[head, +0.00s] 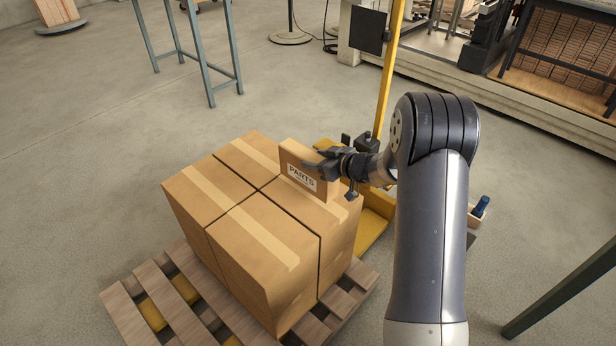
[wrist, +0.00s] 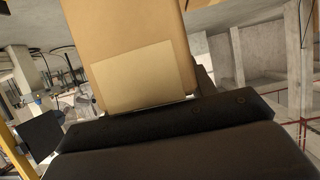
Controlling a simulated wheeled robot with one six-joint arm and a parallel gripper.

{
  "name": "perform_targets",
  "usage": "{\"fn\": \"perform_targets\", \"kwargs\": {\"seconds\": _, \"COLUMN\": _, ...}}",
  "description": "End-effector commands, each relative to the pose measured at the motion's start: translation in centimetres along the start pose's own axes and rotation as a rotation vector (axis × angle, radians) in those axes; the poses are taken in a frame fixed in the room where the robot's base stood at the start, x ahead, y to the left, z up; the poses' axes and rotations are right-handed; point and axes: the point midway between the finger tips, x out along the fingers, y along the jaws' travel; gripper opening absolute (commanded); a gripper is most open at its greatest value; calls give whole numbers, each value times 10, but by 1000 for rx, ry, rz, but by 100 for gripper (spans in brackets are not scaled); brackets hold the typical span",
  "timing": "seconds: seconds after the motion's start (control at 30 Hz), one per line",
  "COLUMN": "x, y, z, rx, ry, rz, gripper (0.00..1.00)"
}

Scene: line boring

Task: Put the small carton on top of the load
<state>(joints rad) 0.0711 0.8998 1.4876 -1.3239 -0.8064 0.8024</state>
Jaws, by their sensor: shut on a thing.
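The small carton (head: 303,171) is brown with a white label reading PARTS. It stands upright at the right rear part of the load. My gripper (head: 322,168) is shut on the carton from its right side. The load (head: 245,250) is several large taped cartons packed together in a block. The small carton's lower edge appears at or very near the top of the load; I cannot tell if it touches. In the wrist view the carton (wrist: 135,45) fills the upper middle, above the dark gripper body (wrist: 170,130).
The load sits on a wooden pallet (head: 180,318) with bare slats at the front left. A yellow post and base (head: 372,228) stand just behind and right of the load. A grey-legged table frame (head: 205,62) stands at the back left. Open floor lies to the left.

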Motion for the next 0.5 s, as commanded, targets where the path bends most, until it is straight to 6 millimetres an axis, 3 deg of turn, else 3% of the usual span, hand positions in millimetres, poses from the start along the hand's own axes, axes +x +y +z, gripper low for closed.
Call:
{"fn": "perform_targets", "kwargs": {"seconds": 0.17, "x": 5, "y": 0, "z": 10, "rx": 0, "ry": 4, "rz": 0, "gripper": 0}}
{"fn": "perform_targets", "kwargs": {"seconds": 0.4, "x": 17, "y": 0, "z": 38, "rx": 1, "ry": 4, "rz": 0, "gripper": 0}}
{"fn": "perform_targets", "kwargs": {"seconds": 0.5, "x": 17, "y": 0, "z": 40, "rx": -2, "ry": 5, "rz": 0, "gripper": 0}}
